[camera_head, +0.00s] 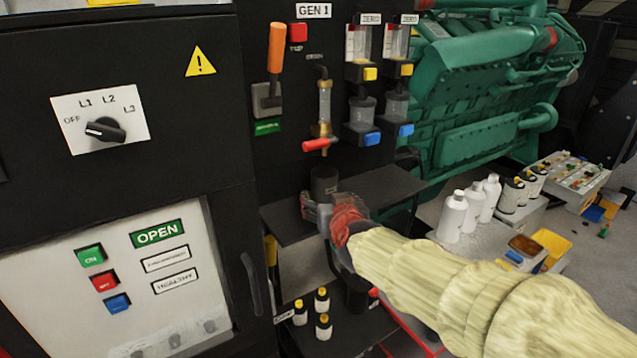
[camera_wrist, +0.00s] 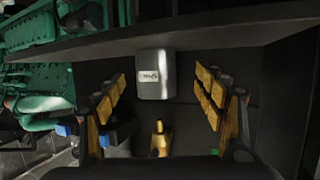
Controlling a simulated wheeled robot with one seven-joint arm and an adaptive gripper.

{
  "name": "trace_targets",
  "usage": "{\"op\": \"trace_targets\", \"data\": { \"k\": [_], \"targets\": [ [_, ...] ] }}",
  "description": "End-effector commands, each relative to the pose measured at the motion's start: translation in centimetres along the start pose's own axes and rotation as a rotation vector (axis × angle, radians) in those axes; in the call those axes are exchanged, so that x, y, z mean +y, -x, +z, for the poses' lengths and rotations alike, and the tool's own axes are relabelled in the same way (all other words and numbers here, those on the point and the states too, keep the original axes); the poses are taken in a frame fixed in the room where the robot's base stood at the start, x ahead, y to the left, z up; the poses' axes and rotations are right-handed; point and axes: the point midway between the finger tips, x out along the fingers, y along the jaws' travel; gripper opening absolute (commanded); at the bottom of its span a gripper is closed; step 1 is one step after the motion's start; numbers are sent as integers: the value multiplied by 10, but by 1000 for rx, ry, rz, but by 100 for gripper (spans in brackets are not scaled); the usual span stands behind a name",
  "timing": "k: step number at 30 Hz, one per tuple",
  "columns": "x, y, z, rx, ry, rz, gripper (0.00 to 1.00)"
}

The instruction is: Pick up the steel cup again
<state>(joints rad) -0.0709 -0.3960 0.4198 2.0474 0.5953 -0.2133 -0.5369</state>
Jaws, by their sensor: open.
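The steel cup (camera_head: 324,180) stands upright on the dark shelf (camera_head: 375,188), below the brass tap with the red lever (camera_head: 318,146). It looks dark in the head view, with its lower part hidden behind my gripper. In the wrist view, which is upside down, the cup (camera_wrist: 154,78) is grey with a small white label. My gripper (camera_head: 316,208) is at the shelf, in front of the cup. In the wrist view my gripper (camera_wrist: 160,82) is open, with yellow finger pads on either side of the cup. Gaps show between the pads and the cup.
A sight glass (camera_head: 324,100) rises above the tap, with blue-tabbed filter bowls (camera_head: 362,115) to its right. An orange lever (camera_head: 276,48) is at the left. White bottles (camera_head: 452,215) stand at the right.

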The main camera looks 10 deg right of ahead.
Motion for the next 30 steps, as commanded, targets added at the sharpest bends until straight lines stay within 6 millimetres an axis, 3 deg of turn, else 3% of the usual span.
{"op": "trace_targets", "data": {
  "k": [21, 30],
  "targets": [
    [6, -79, -7, 20, 1, 23, 70],
    [6, -85, -8, 21, 1, 22, 70]
  ]
}}
